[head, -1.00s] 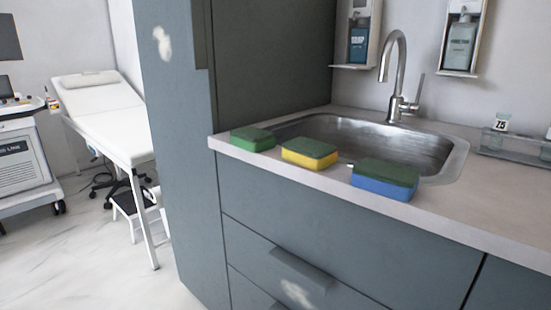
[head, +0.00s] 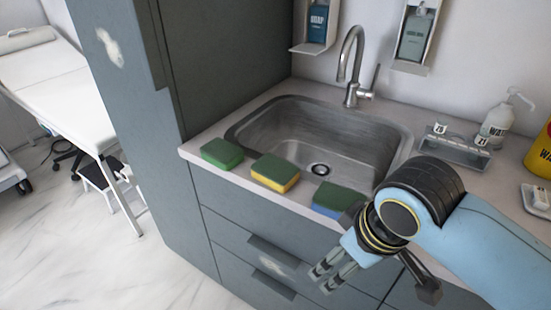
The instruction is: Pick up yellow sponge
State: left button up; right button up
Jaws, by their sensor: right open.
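The yellow sponge (head: 275,173) has a green top and lies flat on the counter's front strip, in the middle of a row of three sponges. A green sponge (head: 222,153) lies to its left. A blue sponge with a green top (head: 337,199) lies to its right, its right end close to or partly behind my right gripper. My right gripper (head: 327,279) is open and empty, in front of the counter edge, below and to the right of the yellow sponge and apart from it. My left gripper is not in view.
A steel sink (head: 318,137) with a faucet (head: 351,66) lies just behind the sponges. A tall grey cabinet (head: 122,75) stands at the left.

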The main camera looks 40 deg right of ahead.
jog(key=shift+n+y, duration=0.4)
jog(key=shift+n, duration=0.2)
jog(key=w+r, duration=0.1)
jog(key=w, duration=0.2)
jog(key=w+r, duration=0.2)
jog(key=w, duration=0.1)
jog(key=w+r+p, duration=0.1)
jog(key=w+r, duration=0.1)
jog(key=shift+w+d+r, duration=0.1)
jog(key=shift+w+d, duration=0.15)
jog(key=shift+w, duration=0.15)
jog(key=n+y+p, duration=0.1)
send_near(271, 165)
jog(key=shift+t, duration=0.3)
jog(key=x, duration=0.4)
jog(key=shift+s+a, duration=0.1)
jog(key=shift+a, duration=0.05)
jog(key=x, duration=0.6)
jog(key=shift+s, duration=0.1)
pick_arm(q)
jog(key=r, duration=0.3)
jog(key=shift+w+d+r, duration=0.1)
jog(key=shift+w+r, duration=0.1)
pick_arm(e)
jog(key=shift+c, duration=0.4)
jog(key=c, duration=0.7)
